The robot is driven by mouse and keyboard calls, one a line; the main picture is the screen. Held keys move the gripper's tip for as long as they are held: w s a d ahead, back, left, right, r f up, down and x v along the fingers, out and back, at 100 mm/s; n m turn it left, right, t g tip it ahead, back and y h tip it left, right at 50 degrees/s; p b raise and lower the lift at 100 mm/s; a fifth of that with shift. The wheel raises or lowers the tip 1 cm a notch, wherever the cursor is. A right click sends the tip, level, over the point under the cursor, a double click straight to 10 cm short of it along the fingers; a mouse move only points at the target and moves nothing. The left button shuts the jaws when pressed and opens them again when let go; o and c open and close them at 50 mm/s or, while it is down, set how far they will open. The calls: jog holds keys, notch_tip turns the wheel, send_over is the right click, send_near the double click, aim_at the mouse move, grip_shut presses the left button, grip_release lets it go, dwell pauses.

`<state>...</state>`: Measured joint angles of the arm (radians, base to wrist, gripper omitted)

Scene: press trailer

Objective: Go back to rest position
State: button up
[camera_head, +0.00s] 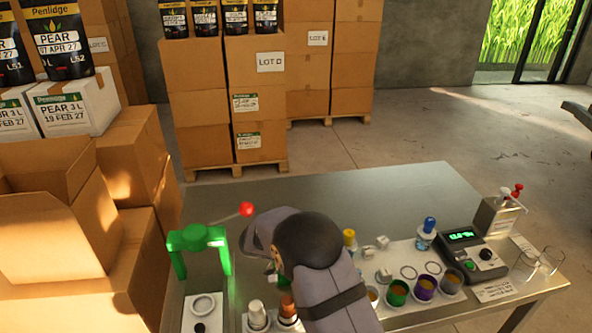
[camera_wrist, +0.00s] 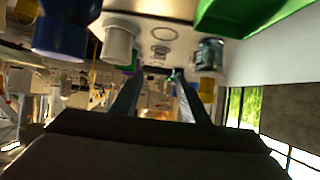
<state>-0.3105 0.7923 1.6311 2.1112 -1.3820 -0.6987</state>
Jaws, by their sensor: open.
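My arm reaches in over the steel table (camera_head: 375,190) in the head view and hides part of the table top. My gripper (camera_wrist: 160,73) shows in the wrist view with its two fingers apart and nothing between them. In the head view the gripper is mostly hidden behind my own wrist. A green press (camera_head: 198,238) with a red-knobbed lever stands left of my wrist. The wrist view appears upside down, with a white cup (camera_wrist: 120,42), a blue part (camera_wrist: 66,28) and a green part (camera_wrist: 240,15) near its top.
Right of my arm are several coloured cups (camera_head: 424,287), a blue-topped bottle (camera_head: 428,232), a meter (camera_head: 472,253) with a lit display, a metal box (camera_head: 498,215) and clear glasses (camera_head: 551,260). Cartons (camera_head: 55,225) crowd the left side. The table's back middle is clear.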

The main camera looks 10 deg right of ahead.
jog(key=w+d+r+n+t+h+b, duration=0.15)
jog(key=w+d+r+t, duration=0.35)
jog(key=r, duration=0.6)
jog(key=w+d+r+n+t+h+b, duration=0.1)
jog(key=w+d+r+n+t+h, duration=0.15)
jog(key=d+r, duration=0.6)
jog(key=w+a+r+n+t+y+p, duration=0.1)
jog(key=w+a+r+n+t+y, duration=0.15)
jog(key=w+a+n+t, duration=0.2)
jog(key=s+a+f+n+y+p, duration=0.1)
jog(key=a+f+n+y, duration=0.3)
jog(key=a+y, duration=0.3)
jog(key=s+a+f+n+y+p, duration=0.1)
jog(key=a+f+n+y, duration=0.35)
jog(key=a, duration=0.35)
jog(key=s+f+g, duration=0.4)
jog(key=s+f, duration=0.1)
jog(key=s, duration=0.5)
jog(key=s+a+f+g+y, duration=0.1)
jog(key=s+f+g, duration=0.3)
jog(key=s, duration=0.7)
jog(key=s+a+f+g+y, duration=0.1)
jog(key=s+f+g, duration=0.3)
jog(key=s, duration=0.7)
notch_tip(320, 180, down, 2)
jog(key=shift+s+f+n, duration=0.1)
jog(key=shift+s+n, duration=0.1)
jog(key=shift+n, duration=0.2)
